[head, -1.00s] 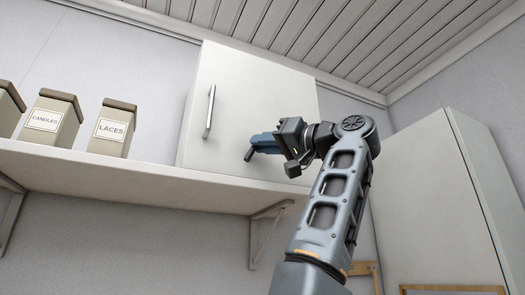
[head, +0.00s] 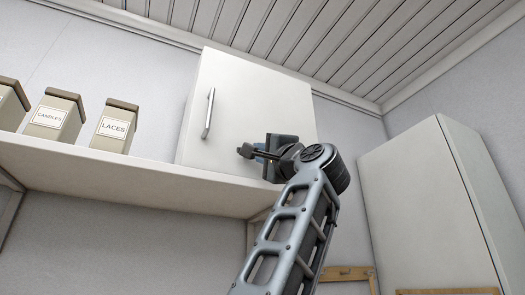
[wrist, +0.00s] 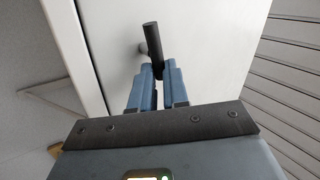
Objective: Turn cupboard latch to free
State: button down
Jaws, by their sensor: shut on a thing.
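The cupboard (head: 245,85) is a white box with a flat door, mounted above a shelf. Its latch (head: 244,150) is a small dark lever low on the door; in the wrist view it shows as a dark rod (wrist: 152,42) on a stub at the door face. My gripper (head: 259,152) is at the lower part of the door, its blue fingers shut on the latch. In the wrist view the fingertips (wrist: 158,73) close around the lever's near part, and its far end sticks out beyond them. The gripped part is hidden.
A metal bar handle (head: 209,114) stands on the door left of the latch. The white shelf (head: 110,172) runs below, bearing several labelled canisters (head: 115,127) at left. A tall cabinet (head: 430,210) stands at right. The ceiling (head: 290,35) is slatted.

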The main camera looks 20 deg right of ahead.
jog(key=shift+f+m+h, duration=0.15)
jog(key=shift+m+h, duration=0.6)
jog(key=shift+m, duration=0.25)
jog(key=shift+f+m+h, duration=0.1)
jog(key=shift+m+h, duration=0.65)
jog(key=shift+m, duration=0.55)
jog(key=c, duration=1.1)
grip_release()
jog(key=shift+a, duration=0.1)
jog(key=shift+s+f, duration=0.1)
jog(key=b+v, duration=0.2)
jog(key=v, duration=0.5)
jog(key=shift+s+f, duration=0.2)
jog(key=shift+f, duration=0.05)
